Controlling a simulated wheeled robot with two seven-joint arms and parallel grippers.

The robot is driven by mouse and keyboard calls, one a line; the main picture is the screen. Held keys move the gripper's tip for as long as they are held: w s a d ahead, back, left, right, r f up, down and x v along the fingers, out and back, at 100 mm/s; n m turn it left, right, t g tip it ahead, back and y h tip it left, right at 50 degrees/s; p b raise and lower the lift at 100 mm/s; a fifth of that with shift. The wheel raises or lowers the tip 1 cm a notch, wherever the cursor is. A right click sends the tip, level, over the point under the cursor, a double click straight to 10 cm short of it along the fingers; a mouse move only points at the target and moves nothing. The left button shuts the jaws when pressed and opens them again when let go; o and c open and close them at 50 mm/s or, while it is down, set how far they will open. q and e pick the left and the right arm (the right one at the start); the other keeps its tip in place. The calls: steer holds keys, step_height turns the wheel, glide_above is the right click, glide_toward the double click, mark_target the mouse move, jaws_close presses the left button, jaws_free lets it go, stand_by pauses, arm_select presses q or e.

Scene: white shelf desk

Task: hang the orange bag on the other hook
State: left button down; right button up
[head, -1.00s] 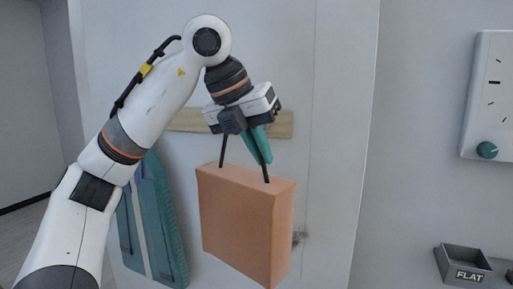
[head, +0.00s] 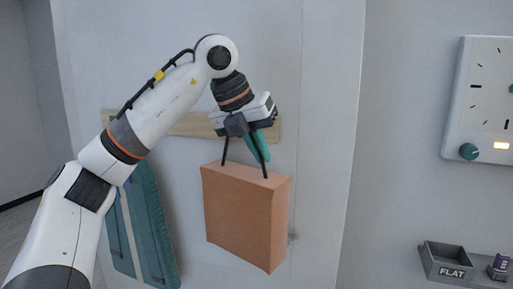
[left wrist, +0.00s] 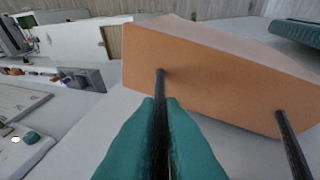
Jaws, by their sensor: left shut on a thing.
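The orange bag (head: 243,217) hangs upright by its dark handle below my left gripper (head: 259,145), in front of the wall. In the left wrist view the teal fingers of my left gripper (left wrist: 161,110) are shut on the dark handle, with the orange bag (left wrist: 215,75) beyond them. A wooden rail (head: 190,125) is fixed to the wall behind the gripper. The hooks are not clearly visible; the gripper and arm cover part of the rail. My right gripper is in no view.
A teal bag or board (head: 152,225) hangs at the left below the rail, partly behind my arm. A white dial panel (head: 485,95) is on the wall at the right. A grey tray marked FLAT (head: 447,260) and a small purple item (head: 499,266) are at the lower right.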

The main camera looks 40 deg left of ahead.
arm_select(q)
steer(key=shift+w+r, duration=0.15)
steer(key=shift+w, duration=0.3)
steer(key=shift+w+a+f, duration=0.25)
steer(key=shift+w+f, duration=0.3)
steer(key=shift+w, duration=0.1)
steer(key=shift+f, duration=0.15)
steer(key=c, duration=1.6)
jaws_free()
steer(key=shift+o, duration=0.6)
steer(key=shift+d, duration=0.3)
steer(key=shift+f, duration=0.15)
